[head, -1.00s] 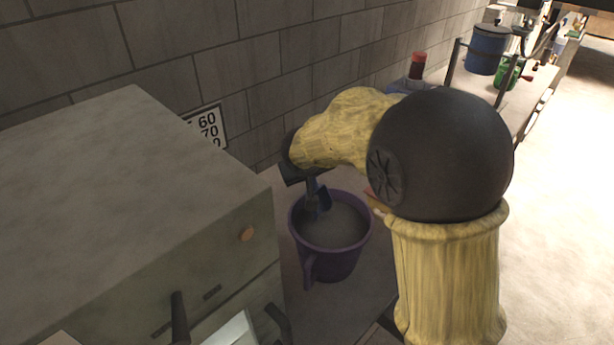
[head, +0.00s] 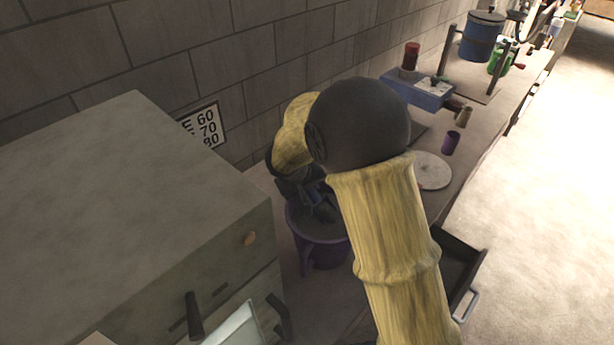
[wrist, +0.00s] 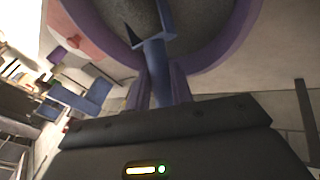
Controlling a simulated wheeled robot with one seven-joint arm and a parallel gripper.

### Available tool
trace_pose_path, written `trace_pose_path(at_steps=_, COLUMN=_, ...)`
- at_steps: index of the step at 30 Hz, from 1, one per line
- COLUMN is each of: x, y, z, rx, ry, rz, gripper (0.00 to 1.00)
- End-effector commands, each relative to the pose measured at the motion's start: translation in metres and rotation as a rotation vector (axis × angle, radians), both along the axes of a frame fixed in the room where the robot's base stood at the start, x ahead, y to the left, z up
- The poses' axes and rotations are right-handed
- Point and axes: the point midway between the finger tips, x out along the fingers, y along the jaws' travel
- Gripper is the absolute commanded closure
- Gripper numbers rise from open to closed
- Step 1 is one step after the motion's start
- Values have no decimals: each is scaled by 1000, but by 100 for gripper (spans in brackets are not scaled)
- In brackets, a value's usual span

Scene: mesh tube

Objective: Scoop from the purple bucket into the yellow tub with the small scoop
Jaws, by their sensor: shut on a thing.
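The purple bucket (head: 326,254) stands on the counter to the right of the grey cabinet, holding grey loose material. My gripper (head: 312,194) is over the bucket, largely covered by my arm in the head view. It is shut on a blue scoop, whose handle (wrist: 160,80) runs from the jaws towards the bucket in the wrist view. The scoop's head is over or in the grey material; I cannot tell how deep. The bucket's rim (wrist: 222,62) curves around it in the wrist view. I cannot make out a yellow tub in either view.
The grey cabinet (head: 120,190) rises close on the left, and a brick wall stands behind. Further along the counter are a round pale disc (head: 432,171), a purple cup (head: 451,142) and a blue tray (head: 418,92). An open drawer (head: 478,262) juts out at the right.

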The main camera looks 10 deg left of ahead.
Motion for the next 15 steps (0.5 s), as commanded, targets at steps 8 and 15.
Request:
trace_pose_path(at_steps=8, x=-2, y=-2, z=0, rx=-70, ry=57, rz=1, gripper=100)
trace_pose_path(at_steps=15, x=-3, y=-4, z=1, rx=-127, ry=98, rz=1, gripper=100)
